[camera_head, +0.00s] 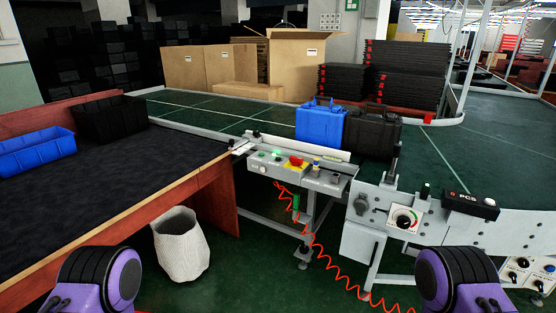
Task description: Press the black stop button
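A grey control box (322,182) is fixed to the near side of the conveyor, about mid-picture. On it are a green lit button (276,154), a large red button (295,161) on a yellow part, a white round knob (263,169), and small dark controls to the right. I cannot tell for sure which small control is the black stop button. Neither gripper is in view. Only purple and black parts of my arms show at the bottom left and bottom right, well apart from the box.
A blue case (320,122) and a black case (373,132) stand on the green conveyor (210,108) behind the box. A dark-topped table (105,180) is at left, with a white bin (181,245) beside it. A red coiled cable (318,245) hangs below the box.

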